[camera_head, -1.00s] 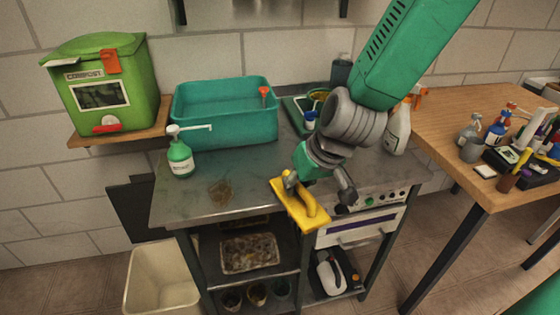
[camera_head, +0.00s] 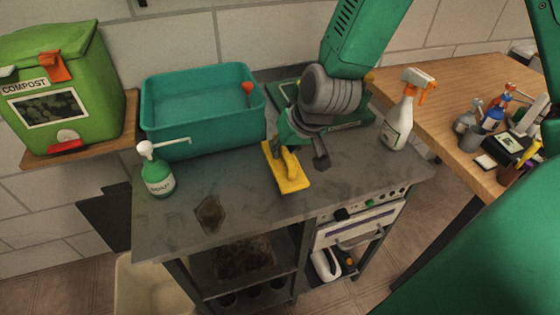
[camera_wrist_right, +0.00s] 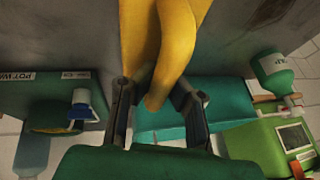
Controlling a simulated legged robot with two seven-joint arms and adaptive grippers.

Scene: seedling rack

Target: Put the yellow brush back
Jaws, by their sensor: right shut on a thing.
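The yellow brush (camera_head: 292,182) is in my right gripper (camera_head: 298,157), over the grey metal worktop. The head view does not clearly show whether it touches the worktop. In the right wrist view, the brush's curved yellow handle (camera_wrist_right: 176,45) sits between the two dark fingers of the right gripper (camera_wrist_right: 152,92), which is shut on it. The bristles are hidden. A green tray (camera_head: 345,124) lies behind the gripper, partly covered by my arm. In the wrist view this tray (camera_wrist_right: 30,112) bears a partly readable "POT WA" label. My left gripper is not in view.
A teal tub (camera_head: 200,135) stands behind, left of the brush. A green pump bottle (camera_head: 157,172) is at the worktop's left. A spray bottle (camera_head: 398,125) stands at the right. A brown dirt patch (camera_head: 210,213) marks the worktop. The front right surface is clear.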

